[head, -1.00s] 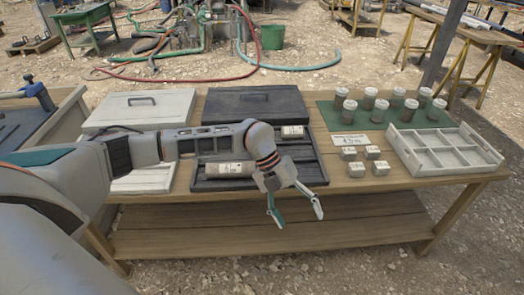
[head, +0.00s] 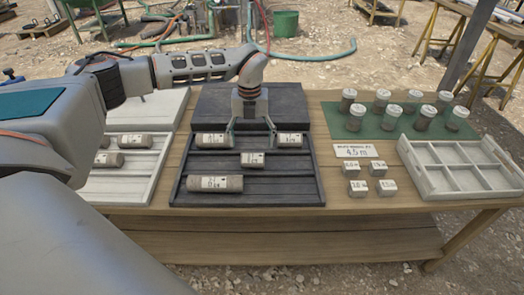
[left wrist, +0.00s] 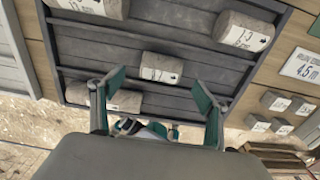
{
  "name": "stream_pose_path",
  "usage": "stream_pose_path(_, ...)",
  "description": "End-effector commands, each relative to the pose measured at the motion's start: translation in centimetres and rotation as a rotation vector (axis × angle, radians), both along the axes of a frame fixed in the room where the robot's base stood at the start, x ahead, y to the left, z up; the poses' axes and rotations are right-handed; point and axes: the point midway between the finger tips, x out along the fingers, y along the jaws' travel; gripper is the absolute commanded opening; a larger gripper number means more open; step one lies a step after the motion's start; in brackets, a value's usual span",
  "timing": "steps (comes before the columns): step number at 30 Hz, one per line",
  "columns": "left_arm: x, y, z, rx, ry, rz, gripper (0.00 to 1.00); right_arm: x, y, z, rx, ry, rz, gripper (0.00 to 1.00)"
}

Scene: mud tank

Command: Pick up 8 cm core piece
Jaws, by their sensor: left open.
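A short grey core piece with a white label (head: 252,159) lies in the middle of the dark core tray (head: 308,189). It looks the shortest there; I cannot read its length surely. The same piece shows near the centre of the left wrist view (left wrist: 161,68). My left gripper (head: 251,146) is open and empty, pointing down over the tray. In the left wrist view the fingers (left wrist: 157,90) are spread to either side, and the short piece shows in line with the gap, apart from both. My right gripper is not in view.
Core pieces lie upper left (head: 212,140), upper right (head: 289,140) and lower left (head: 215,184) in the dark tray. A pale tray with cores (head: 143,182) stands left. Small sample blocks (head: 357,188), a label card (head: 355,151), several jars on a green mat, and a divided tray (head: 418,172) stand right.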

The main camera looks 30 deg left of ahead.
Motion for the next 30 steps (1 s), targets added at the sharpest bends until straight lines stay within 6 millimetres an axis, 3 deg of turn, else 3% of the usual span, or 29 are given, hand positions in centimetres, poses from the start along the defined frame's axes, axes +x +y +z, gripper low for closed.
stream_pose_path(14, -0.1, -0.2, -3.7, -0.001, 0.002, -0.002, 0.75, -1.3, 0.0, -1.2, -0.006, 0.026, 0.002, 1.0)
stream_pose_path(22, -0.3, -0.4, -7.5, -0.001, 0.003, -0.001, 0.75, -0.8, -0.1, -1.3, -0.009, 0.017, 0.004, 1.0)
stream_pose_path(30, -0.2, -0.4, -7.8, -0.002, -0.001, -0.002, 0.75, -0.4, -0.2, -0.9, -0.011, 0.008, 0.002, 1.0)
